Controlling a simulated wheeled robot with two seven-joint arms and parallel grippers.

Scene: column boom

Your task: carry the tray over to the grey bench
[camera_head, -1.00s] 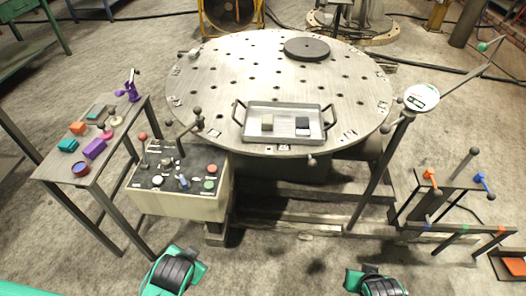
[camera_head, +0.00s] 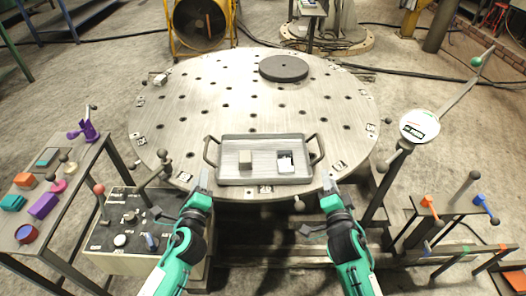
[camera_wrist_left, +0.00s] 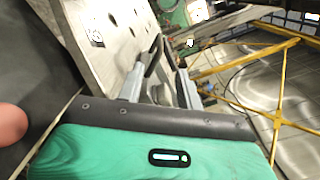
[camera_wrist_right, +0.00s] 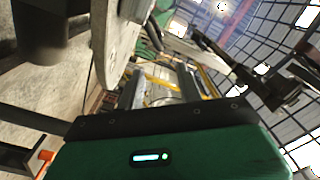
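The grey metal tray (camera_head: 232,178) lies flat on the near part of the round perforated table (camera_head: 190,110), with a dark handle at each end. My left gripper (camera_head: 203,180) is open, just short of the tray's left handle (camera_head: 208,151); the handle (camera_wrist_left: 154,58) appears ahead between the fingers in the left wrist view. My right gripper (camera_head: 328,184) is just short of the right handle (camera_head: 319,148); its fingers stand apart in the right wrist view (camera_wrist_right: 160,90). I cannot tell which surface is the grey bench.
A dark disc (camera_head: 284,68) lies at the table's back. A control box (camera_head: 120,240) with levers stands front left, beside a side table (camera_head: 75,190) of coloured items. A post with a round dial (camera_head: 420,125) and a lever stand (camera_head: 450,208) are right.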

